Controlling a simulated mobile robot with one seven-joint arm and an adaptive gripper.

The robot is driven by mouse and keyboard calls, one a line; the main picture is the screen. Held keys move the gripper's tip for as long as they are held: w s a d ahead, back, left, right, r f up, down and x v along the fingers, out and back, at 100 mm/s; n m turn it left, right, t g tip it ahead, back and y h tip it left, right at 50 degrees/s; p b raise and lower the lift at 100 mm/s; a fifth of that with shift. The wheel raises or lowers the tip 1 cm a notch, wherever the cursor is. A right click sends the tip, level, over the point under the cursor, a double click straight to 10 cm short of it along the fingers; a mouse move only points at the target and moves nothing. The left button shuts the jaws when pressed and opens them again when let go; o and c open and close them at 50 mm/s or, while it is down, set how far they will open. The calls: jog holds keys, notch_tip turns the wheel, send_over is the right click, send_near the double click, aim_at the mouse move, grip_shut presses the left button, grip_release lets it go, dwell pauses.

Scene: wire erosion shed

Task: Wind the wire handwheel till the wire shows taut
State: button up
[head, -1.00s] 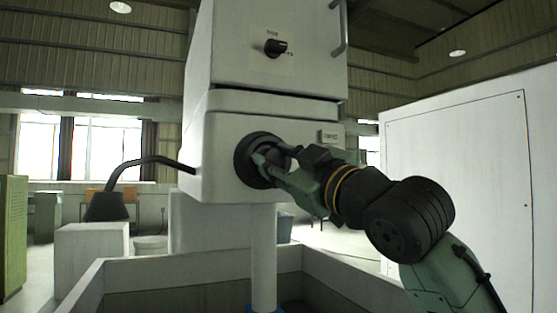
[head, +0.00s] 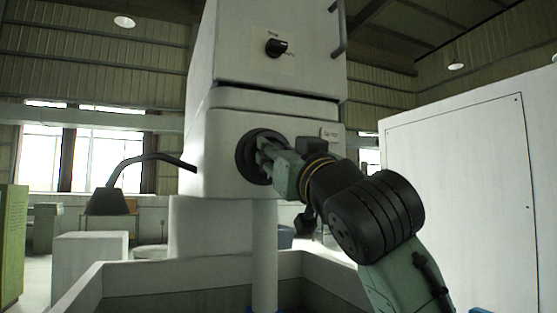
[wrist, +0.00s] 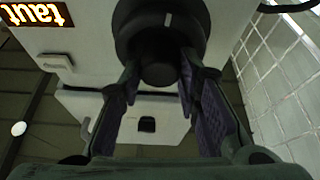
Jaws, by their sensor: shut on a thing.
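The wire handwheel (head: 246,153) is a dark round wheel on the front of the white machine head, with a dark central knob (wrist: 158,68). A pale mark shows on its rim in the wrist view. My gripper (head: 266,157) reaches in from the right and is shut on the knob, one finger on each side in the wrist view. My fingers hide part of the wheel in the head view. A small display (head: 331,134) sits right of the wheel. In the wrist view the display (wrist: 37,12) is lit orange and reads "taut", upside down.
A black rotary switch (head: 276,47) and a grab handle (head: 338,28) are above the wheel. A black lamp (head: 108,201) on a bent arm juts left. A white-walled tank (head: 210,269) lies below, and a tall white cabinet (head: 455,190) stands at right.

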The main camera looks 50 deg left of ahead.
jog(key=shift+m+t, duration=0.3)
jog(key=shift+m, duration=0.4)
jog(key=o, duration=1.1)
jog(key=shift+d, duration=0.1)
jog(key=v, duration=1.2)
jog(key=shift+r, duration=0.1)
